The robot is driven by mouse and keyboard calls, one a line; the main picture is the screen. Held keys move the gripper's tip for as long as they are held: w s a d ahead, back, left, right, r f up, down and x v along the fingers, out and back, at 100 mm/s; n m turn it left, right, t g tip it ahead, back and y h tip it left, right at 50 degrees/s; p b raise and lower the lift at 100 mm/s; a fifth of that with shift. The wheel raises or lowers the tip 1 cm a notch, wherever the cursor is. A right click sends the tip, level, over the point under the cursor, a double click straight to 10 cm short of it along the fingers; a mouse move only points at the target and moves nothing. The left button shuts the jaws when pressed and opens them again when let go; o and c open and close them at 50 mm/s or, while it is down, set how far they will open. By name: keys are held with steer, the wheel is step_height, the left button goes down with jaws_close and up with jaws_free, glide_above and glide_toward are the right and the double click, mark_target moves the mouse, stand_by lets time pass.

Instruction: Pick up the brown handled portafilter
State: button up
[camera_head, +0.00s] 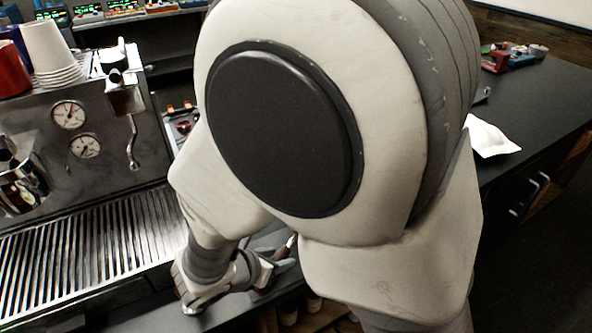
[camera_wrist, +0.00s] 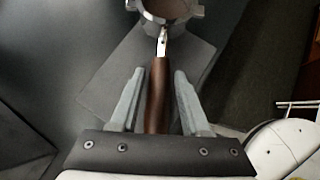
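The portafilter (camera_wrist: 157,95) has a brown handle and a metal basket end with dark brown contents, seen at the top of the wrist view. Its handle lies between the two grey fingers of my gripper (camera_wrist: 158,88). The fingers stand apart, with a visible gap on each side of the handle. In the head view my gripper (camera_head: 276,262) is low over the dark counter beside the espresso machine. My arm hides most of the portafilter there.
The espresso machine (camera_head: 85,150) with its slatted drip tray (camera_head: 95,245) stands at left, close to my gripper. Paper cups (camera_head: 52,50) sit on top. A white cloth-like item (camera_head: 490,138) lies on the counter at right. The counter's front edge is near.

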jaws_close()
stand_by(1.1)
